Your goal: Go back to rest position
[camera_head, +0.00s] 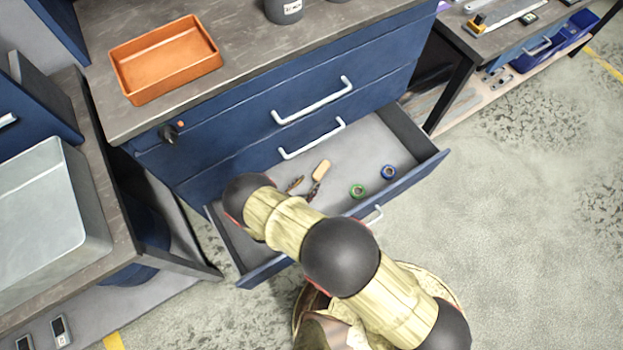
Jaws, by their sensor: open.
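My arm reaches from the lower right up over an open drawer (350,160) of a blue cabinet. The arm's far visible joint is a dark ball above the drawer's left part. The drawer's left part is partly covered by my arm.
An orange tray (165,62) and a dark grey cup (284,10) stand on the cabinet top (245,50). A grey bin (45,220) stands on a bench at left. Another bench (500,35) is at upper right. The floor (530,200) at right is clear.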

